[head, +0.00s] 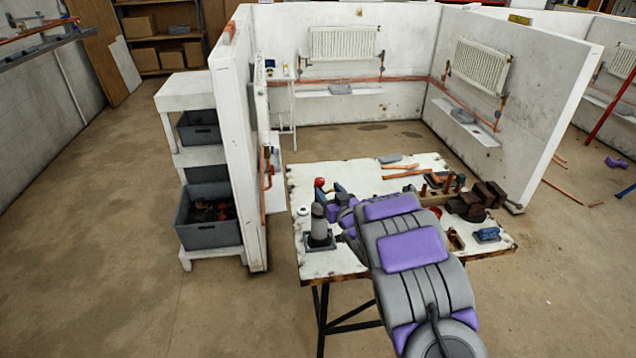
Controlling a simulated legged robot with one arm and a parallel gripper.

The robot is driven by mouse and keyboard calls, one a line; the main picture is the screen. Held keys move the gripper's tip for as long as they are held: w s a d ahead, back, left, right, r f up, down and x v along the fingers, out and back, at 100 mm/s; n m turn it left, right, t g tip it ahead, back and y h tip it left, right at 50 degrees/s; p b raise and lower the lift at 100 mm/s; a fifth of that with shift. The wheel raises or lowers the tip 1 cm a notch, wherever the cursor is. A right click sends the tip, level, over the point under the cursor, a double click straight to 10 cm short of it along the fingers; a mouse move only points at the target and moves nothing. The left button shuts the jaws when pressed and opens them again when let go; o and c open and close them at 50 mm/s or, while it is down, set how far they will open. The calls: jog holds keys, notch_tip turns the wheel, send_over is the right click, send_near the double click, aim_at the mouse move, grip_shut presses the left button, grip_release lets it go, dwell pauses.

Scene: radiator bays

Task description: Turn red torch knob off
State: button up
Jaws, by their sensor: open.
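A small red knob (319,183) shows near the left edge of the worktable (345,172), just above and behind a dark grey upright cylinder (319,228). I cannot tell whether the knob is joined to this cylinder, and the torch's body is not clear. My arm reaches over the table from the lower right. My gripper (338,210) is at its far end, close to the right of the cylinder and a little nearer than the red knob. It is open, and I see nothing held. Its fingertips are small and partly hidden, so contact cannot be told.
Copper pipes (402,176), dark brown blocks (484,197) and a blue item (487,235) crowd the table's right side. A white partition wall (236,140) stands behind left, beside shelves with grey bins (207,222). Floor (110,260) at left is clear.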

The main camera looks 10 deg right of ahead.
aim_at(322, 179)
jog(key=x, duration=0.3)
jog(key=a+x, duration=0.1)
jog(key=x, duration=0.2)
jog(key=shift+w+a+b, duration=0.15)
jog(key=shift+w+b, duration=0.05)
jog(key=shift+b, duration=0.2)
jog(key=shift+w+d, duration=0.15)
jog(key=shift+d, duration=0.7)
jog(key=shift+a, duration=0.65)
jog(key=c, duration=0.6)
jog(key=shift+d, duration=0.1)
jog(key=c, duration=0.3)
jog(key=shift+d, duration=0.35)
jog(key=shift+c, duration=0.2)
